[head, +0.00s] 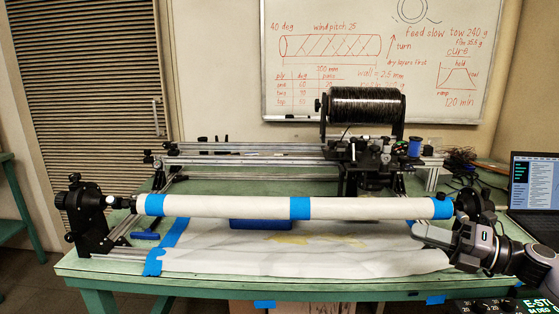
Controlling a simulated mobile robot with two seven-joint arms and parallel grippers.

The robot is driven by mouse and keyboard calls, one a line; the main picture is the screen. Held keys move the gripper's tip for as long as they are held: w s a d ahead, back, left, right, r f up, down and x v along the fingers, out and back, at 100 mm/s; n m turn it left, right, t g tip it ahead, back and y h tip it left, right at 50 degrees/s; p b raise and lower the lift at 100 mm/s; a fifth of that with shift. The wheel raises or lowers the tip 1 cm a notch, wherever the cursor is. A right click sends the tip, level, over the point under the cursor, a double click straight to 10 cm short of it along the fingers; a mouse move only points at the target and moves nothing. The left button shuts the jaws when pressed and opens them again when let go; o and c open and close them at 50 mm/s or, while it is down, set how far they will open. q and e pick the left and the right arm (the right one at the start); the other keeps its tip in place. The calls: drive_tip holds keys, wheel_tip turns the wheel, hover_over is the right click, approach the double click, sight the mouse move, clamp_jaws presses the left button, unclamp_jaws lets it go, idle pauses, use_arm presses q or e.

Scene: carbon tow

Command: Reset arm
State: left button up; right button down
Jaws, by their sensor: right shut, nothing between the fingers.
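My right gripper (430,233) comes in from the right, low over the front right part of the table. Its fingers are shut and empty, pointing left just below the right end of the white tube (370,208). I cannot tell whether they touch the white sheet under them. The tube is held level between end mounts and has blue tape bands near its left end, middle and right end. My left gripper is not in view.
The green table (110,270) carries a winding rail frame (250,161) with a black tow spool (365,105). A white sheet (220,258) taped in blue covers the front. The left end mount (88,218) stands upright. A laptop (533,185) and cables (465,160) are at right.

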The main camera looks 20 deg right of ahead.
drive_tip(key=s+a+f+m+t+h+p, duration=0.1)
drive_tip(key=s+a+f+m+t+h, duration=0.3)
drive_tip(key=f+m, duration=0.6)
drive_tip(key=s+a+f+m+g+h+p, duration=0.1)
drive_tip(key=s+a+f+m+h+p, duration=0.15)
drive_tip(key=a+f+m+h, duration=0.55)
drive_tip(key=s+a+f+m+g+y, duration=0.1)
drive_tip(key=s+a+f+m+g, duration=0.4)
drive_tip(key=s+a+f+m, duration=0.4)
drive_tip(key=s+f+m, duration=0.1)
drive_tip(key=s+m, duration=0.2)
drive_tip(key=shift+s+a+g, duration=0.15)
drive_tip(key=shift+a+g, duration=0.05)
drive_tip(key=shift+g, duration=0.2)
